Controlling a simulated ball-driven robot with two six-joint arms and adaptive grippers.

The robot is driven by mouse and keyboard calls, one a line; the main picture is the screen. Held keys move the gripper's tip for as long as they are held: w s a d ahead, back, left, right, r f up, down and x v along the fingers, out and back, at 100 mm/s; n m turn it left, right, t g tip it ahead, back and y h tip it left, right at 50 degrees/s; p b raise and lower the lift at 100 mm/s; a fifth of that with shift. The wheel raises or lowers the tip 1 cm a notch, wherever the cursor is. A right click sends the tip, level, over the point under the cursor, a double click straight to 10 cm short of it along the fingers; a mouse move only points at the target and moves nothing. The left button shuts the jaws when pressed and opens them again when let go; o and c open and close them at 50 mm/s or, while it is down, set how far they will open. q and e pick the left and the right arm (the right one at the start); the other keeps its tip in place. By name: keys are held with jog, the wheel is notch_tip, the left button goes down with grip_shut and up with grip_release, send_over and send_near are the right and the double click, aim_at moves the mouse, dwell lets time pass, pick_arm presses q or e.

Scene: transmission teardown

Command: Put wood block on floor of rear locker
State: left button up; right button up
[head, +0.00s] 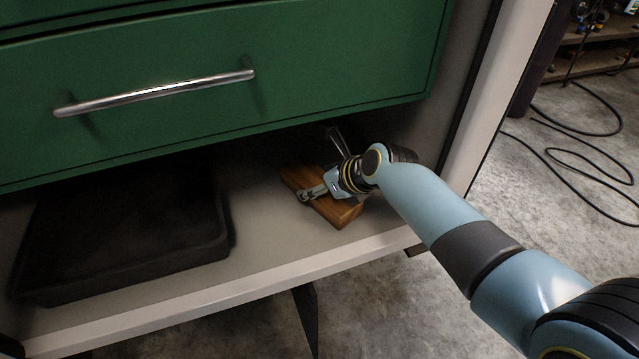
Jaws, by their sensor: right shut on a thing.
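The wood block (345,213) is a brown, flat rectangular piece. It lies at or just above the pale locker floor (270,225), under the green drawer; I cannot tell whether it touches the floor. My right gripper (308,195) reaches in from the right and is shut on the wood block. Part of the block is hidden behind the gripper and wrist. My left gripper is not in view.
A black tray (130,275) fills the left part of the locker floor. A green drawer (300,50) with a metal handle (155,92) hangs low above. A pale lip (250,290) edges the front, and a white side post (505,90) stands right. Cables (575,145) lie on the concrete outside.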

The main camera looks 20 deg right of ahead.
jog(key=o, duration=1.7)
jog(key=shift+s+d+r, duration=0.1)
jog(key=shift+s+r, duration=0.05)
jog(key=shift+r, duration=0.15)
jog(key=p+v, duration=0.3)
jog(key=v, duration=0.4)
